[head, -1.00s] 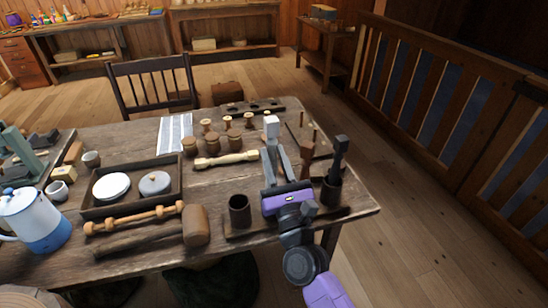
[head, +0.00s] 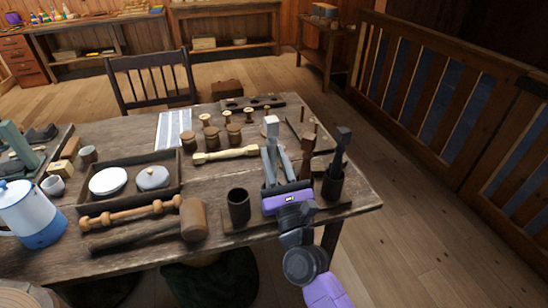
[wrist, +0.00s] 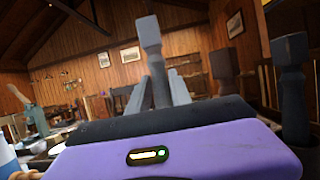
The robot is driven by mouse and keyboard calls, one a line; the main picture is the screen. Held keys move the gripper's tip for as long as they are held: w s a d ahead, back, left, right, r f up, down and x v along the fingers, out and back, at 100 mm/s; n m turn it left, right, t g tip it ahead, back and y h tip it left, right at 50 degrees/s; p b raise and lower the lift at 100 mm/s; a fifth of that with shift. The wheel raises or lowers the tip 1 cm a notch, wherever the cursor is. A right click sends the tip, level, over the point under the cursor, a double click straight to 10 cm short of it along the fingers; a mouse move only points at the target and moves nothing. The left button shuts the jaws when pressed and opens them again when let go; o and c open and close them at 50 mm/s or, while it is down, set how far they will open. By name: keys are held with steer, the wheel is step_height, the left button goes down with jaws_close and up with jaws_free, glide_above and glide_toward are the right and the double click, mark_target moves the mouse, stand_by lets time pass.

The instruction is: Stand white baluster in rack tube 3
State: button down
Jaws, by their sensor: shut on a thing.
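The white baluster (head: 271,128), pale with a square block top, stands about upright in my gripper (head: 273,154). My gripper is shut on it, with grey fingers either side of its shaft. It also shows in the wrist view (wrist: 150,38). Its lower end is hidden behind my purple gripper body, so I cannot tell whether it is inside a tube. The dark rack (head: 240,226) lies at the table's front right. Its left tube (head: 238,206) looks empty. A dark grey baluster (head: 342,146) stands in the right tube (head: 332,187). My gripper covers the rack's middle.
A brown baluster (head: 308,147) stands close right of my gripper; its foot is hidden. A cream turned piece (head: 226,155) lies behind the rack. A mallet (head: 193,220) lies to the left. Several spools and jars stand farther back.

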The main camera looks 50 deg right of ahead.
steer(key=shift+f, duration=0.15)
steer(key=shift+f+b, duration=1.35)
steer(key=shift+b, duration=0.2)
steer(key=c, duration=1.1)
jaws_free()
steer(key=b, duration=0.3)
glide_toward(274, 166)
steer(key=shift+x, duration=0.9)
